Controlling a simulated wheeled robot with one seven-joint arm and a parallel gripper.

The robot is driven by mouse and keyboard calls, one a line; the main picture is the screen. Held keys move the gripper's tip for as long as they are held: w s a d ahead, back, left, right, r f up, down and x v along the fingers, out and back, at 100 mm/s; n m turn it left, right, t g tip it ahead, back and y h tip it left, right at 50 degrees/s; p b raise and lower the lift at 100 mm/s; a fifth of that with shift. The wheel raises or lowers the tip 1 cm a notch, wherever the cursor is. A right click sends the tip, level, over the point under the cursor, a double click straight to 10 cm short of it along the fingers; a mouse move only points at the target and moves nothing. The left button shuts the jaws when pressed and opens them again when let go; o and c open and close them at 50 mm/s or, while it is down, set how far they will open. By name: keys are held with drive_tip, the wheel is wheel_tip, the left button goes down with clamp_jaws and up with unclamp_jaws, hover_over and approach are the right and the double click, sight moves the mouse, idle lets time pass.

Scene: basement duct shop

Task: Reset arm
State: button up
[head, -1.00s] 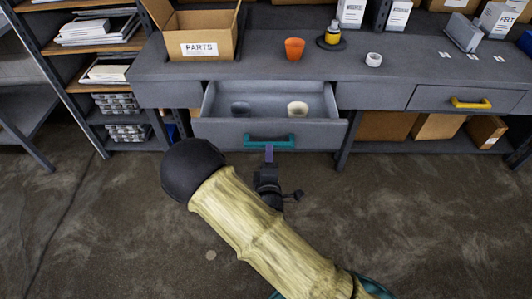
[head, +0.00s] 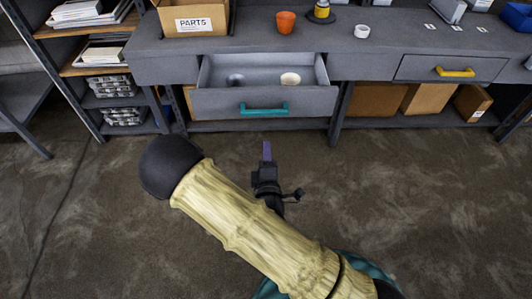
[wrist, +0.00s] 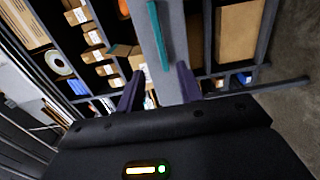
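My gripper (head: 266,152) is in front of and below the open drawer (head: 226,103), apart from its teal handle (head: 263,108). In the wrist view my gripper (wrist: 160,86) has its two purple fingers spread with nothing held between them. The teal handle (wrist: 159,36) shows beyond the fingertips there. My arm reaches up from the bottom of the head view, bent at a black joint. A dark cup (head: 236,79) and a cream cup (head: 290,79) are inside the drawer.
On the grey workbench (head: 350,60) stand a parts box (head: 193,22), an orange cup (head: 286,22), a yellow bottle (head: 322,10) and a white ring-like cup (head: 362,31). A closed drawer with a yellow handle (head: 454,72) is at right. The floor before the bench is clear.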

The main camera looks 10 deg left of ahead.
drive_tip(key=w+d+f+m+g+h, duration=0.2)
drive_tip(key=w+d+m+g+h, duration=0.15)
drive_tip(key=d+m+g, duration=0.4)
drive_tip(key=s+d+r+m+g, duration=0.8)
drive_tip(key=s+d+r+m, duration=0.2)
drive_tip(key=s+d+m, duration=0.4)
wheel_tip(320, 180, up, 14)
drive_tip(key=d+n+p, duration=0.1)
drive_tip(key=p, duration=1.2)
drive_tip(key=shift+w+d+p, duration=0.15)
drive_tip(key=shift+w+p, duration=0.15)
drive_tip(key=shift+w, duration=0.05)
drive_tip(key=shift+n, duration=0.25)
idle(3.3)
